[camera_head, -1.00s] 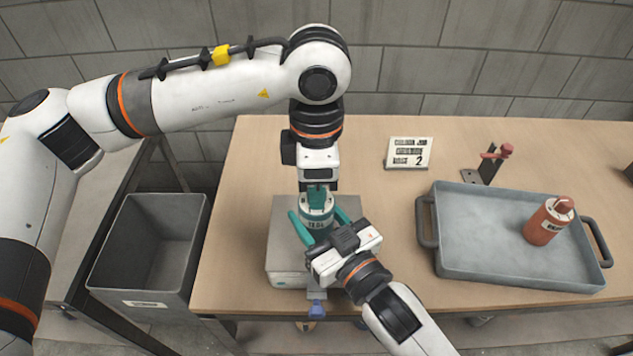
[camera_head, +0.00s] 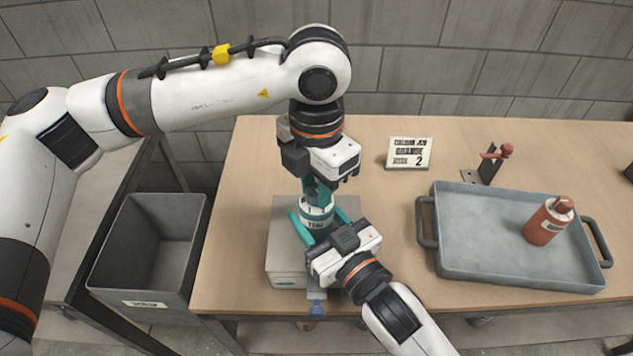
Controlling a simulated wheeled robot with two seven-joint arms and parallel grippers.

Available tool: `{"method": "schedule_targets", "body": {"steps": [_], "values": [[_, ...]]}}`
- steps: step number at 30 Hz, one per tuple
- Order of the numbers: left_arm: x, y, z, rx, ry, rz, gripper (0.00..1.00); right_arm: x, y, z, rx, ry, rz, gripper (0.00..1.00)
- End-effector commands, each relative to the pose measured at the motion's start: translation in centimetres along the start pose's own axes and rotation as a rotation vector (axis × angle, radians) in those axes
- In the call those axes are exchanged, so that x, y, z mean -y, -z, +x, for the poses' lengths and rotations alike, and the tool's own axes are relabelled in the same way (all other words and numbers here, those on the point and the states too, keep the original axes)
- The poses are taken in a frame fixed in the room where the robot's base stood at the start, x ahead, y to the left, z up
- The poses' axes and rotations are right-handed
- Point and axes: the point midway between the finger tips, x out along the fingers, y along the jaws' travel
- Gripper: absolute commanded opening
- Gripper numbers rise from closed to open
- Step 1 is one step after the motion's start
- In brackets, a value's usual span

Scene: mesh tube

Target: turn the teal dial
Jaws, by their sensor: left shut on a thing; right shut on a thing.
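The teal dial (camera_head: 317,217) is an upright cylinder with a white, scale-marked collar and a "TEAL" label. It stands on a grey box at the table's front edge. My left gripper (camera_head: 317,193) points straight down and is shut on the dial's top, which it mostly hides. My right gripper (camera_head: 319,223) comes in from the lower right, with one teal finger on each side of the cylinder's body, shut on it. The cylinder's lower part is hidden.
The grey box (camera_head: 283,262) carries the cylinder. A sign card (camera_head: 408,152) and a red-topped bracket (camera_head: 490,163) stand behind. A grey bin (camera_head: 150,250) sits left of the table.

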Motion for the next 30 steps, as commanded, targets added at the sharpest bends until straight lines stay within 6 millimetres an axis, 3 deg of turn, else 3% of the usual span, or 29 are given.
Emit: {"method": "schedule_targets", "body": {"steps": [15,16,20,30], "values": [[0.11,0.09,-0.13,-0.005,0.002,-0.024,0.03,-0.08,0.11,-0.03,-0.003,-0.002,0.001,0.25],[0.11,0.09,-0.13,-0.005,0.002,-0.024,0.27,-0.08,0.11,-0.03,-0.003,-0.002,0.001,0.25],[0.09,0.07,-0.10,-0.004,0.002,-0.023,0.48,-0.07,0.11,-0.03,-0.003,-0.001,0.001,0.25],[0.05,0.05,-0.41,-0.002,0.002,-0.022,0.48,-0.04,0.09,-0.01,-0.002,-0.001,0.001,0.25]]}}
